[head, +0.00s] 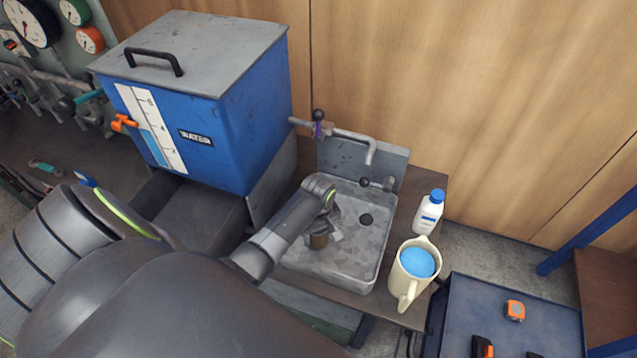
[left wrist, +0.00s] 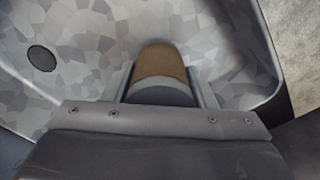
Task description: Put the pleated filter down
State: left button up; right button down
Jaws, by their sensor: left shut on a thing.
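The pleated filter (left wrist: 160,62) shows in the left wrist view as a brown cylinder with a grey end, between the two fingers of my left gripper (left wrist: 165,85). In the head view the brown filter (head: 318,241) is partly hidden below my left gripper (head: 322,232), over the left part of the metal sink basin (head: 352,252). My left gripper is shut on the filter. I cannot tell whether the filter's lower end touches the basin floor. My right gripper does not show in either view.
A tap (head: 355,137) reaches over the sink, and the drain (head: 366,220) is right of the gripper. A white bottle (head: 428,213) and a cream jug (head: 407,283) stand right of the basin. A blue water tank (head: 222,125) stands left. The basin's right part is clear.

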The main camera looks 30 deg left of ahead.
pick_arm(q)
jog(key=shift+f, duration=0.3)
jog(key=shift+f, duration=0.1)
jog(key=o, duration=1)
notch_tip(320, 180, up, 12)
jog(key=shift+r+p, duration=0.15)
jog(key=shift+p, duration=0.45)
